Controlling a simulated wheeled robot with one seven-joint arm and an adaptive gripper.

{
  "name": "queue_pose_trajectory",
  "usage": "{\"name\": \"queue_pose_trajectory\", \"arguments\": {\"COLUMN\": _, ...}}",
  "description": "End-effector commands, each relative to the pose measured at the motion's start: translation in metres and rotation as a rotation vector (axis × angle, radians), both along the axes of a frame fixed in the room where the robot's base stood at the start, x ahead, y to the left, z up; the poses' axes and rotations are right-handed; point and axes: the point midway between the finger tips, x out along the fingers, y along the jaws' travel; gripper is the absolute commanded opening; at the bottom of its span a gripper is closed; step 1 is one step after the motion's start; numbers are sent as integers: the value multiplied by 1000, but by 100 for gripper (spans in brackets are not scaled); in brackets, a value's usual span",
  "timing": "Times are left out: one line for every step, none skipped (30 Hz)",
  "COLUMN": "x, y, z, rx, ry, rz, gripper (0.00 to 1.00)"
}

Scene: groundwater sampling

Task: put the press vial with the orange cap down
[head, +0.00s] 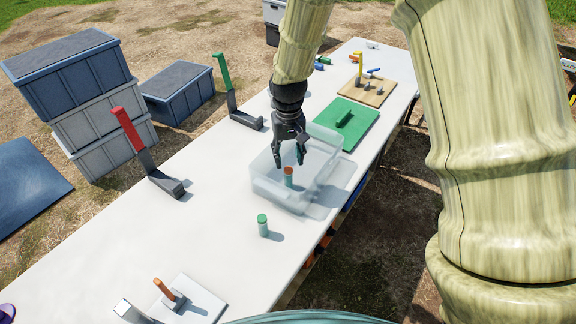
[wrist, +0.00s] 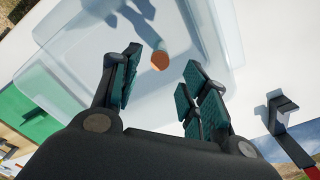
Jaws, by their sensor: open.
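The press vial with the orange cap (head: 288,178) stands upright inside a clear plastic box on the white table. Its orange cap also shows in the wrist view (wrist: 160,61), just beyond my fingertips. My gripper (head: 289,157) is open above the vial, with its fingers apart and nothing between them. In the wrist view the open fingers (wrist: 158,84) lie to either side of the cap, apart from it. The clear box (head: 262,188) has its translucent lid open toward the right.
A green-capped vial (head: 263,226) stands on the table in front of the box. A green board (head: 345,124) lies behind it. Upright green-handled (head: 222,75) and red-handled (head: 129,132) holders stand along the left edge. The white table (head: 190,225) is clear left of the box.

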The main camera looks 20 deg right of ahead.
Motion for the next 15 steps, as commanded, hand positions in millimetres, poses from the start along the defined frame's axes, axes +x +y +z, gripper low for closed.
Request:
{"name": "queue_pose_trajectory", "arguments": {"x": 1, "y": 0, "z": 7, "rx": 1, "ry": -3, "rz": 0, "gripper": 45}}
{"name": "queue_pose_trajectory", "arguments": {"x": 0, "y": 0, "z": 10, "rx": 0, "ry": -2, "rz": 0, "gripper": 45}}
{"name": "queue_pose_trajectory", "arguments": {"x": 0, "y": 0, "z": 15, "rx": 0, "ry": -2, "rz": 0, "gripper": 45}}
{"name": "queue_pose_trajectory", "arguments": {"x": 1, "y": 0, "z": 19, "rx": 0, "ry": -3, "rz": 0, "gripper": 45}}
{"name": "queue_pose_trajectory", "arguments": {"x": 1, "y": 0, "z": 22, "rx": 0, "ry": -3, "rz": 0, "gripper": 45}}
{"name": "queue_pose_trajectory", "arguments": {"x": 0, "y": 0, "z": 25, "rx": 0, "ry": -2, "rz": 0, "gripper": 45}}
{"name": "queue_pose_trajectory", "arguments": {"x": 0, "y": 0, "z": 27, "rx": 0, "ry": -1, "rz": 0, "gripper": 45}}
{"name": "queue_pose_trajectory", "arguments": {"x": 0, "y": 0, "z": 29, "rx": 0, "ry": -1, "rz": 0, "gripper": 45}}
{"name": "queue_pose_trajectory", "arguments": {"x": 0, "y": 0, "z": 31, "rx": 0, "ry": -1, "rz": 0, "gripper": 45}}
{"name": "queue_pose_trajectory", "arguments": {"x": 0, "y": 0, "z": 33, "rx": 0, "ry": -1, "rz": 0, "gripper": 45}}
{"name": "queue_pose_trajectory", "arguments": {"x": 0, "y": 0, "z": 34, "rx": 0, "ry": -1, "rz": 0, "gripper": 45}}
{"name": "queue_pose_trajectory", "arguments": {"x": 0, "y": 0, "z": 35, "rx": 0, "ry": -1, "rz": 0, "gripper": 45}}
{"name": "queue_pose_trajectory", "arguments": {"x": 0, "y": 0, "z": 35, "rx": 0, "ry": -1, "rz": 0, "gripper": 45}}
{"name": "queue_pose_trajectory", "arguments": {"x": 0, "y": 0, "z": 36, "rx": 0, "ry": -1, "rz": 0, "gripper": 45}}
{"name": "queue_pose_trajectory", "arguments": {"x": 0, "y": 0, "z": 36, "rx": 0, "ry": 0, "rz": 0, "gripper": 45}}
